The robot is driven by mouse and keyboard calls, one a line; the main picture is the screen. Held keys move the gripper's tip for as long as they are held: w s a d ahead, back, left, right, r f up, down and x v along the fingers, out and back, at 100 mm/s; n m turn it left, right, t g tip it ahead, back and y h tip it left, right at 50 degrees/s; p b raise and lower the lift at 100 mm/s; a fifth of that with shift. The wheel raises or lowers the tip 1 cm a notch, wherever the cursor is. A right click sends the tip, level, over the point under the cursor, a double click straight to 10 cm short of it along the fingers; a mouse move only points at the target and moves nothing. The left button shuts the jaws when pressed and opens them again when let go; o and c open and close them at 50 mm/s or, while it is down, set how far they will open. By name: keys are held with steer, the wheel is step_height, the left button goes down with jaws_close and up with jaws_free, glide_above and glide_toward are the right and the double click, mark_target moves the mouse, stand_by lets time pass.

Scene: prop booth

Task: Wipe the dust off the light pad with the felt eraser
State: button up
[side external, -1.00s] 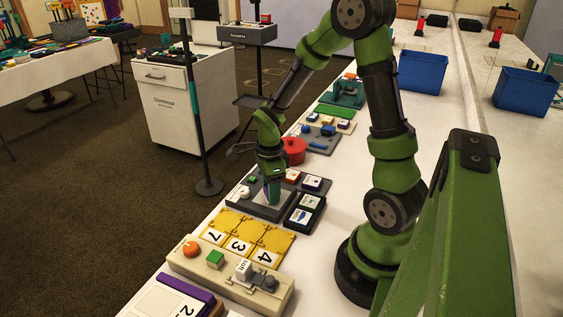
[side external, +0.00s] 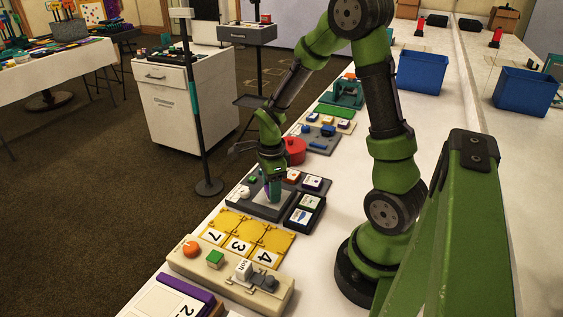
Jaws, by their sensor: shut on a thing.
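The light pad (side external: 283,206) is a pale square panel on a dark grey base on the table. My gripper (side external: 273,184) points down over it and is shut on the felt eraser (side external: 272,192), a small teal and purple block. The eraser stands upright at the pad; I cannot tell whether it touches the surface. The gripper and eraser cover part of the pad. Any dust is too small to make out.
Dark trays with labelled blocks (side external: 306,209) sit right of the pad. Yellow number tiles (side external: 240,237) and a beige box with knobs (side external: 230,275) lie in front. A red pot (side external: 294,151) stands behind. A blue bin (side external: 422,72) is farther back.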

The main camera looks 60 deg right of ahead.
steer(key=shift+d, duration=2.35)
step_height(320, 180, up, 8)
steer(key=shift+r, duration=0.15)
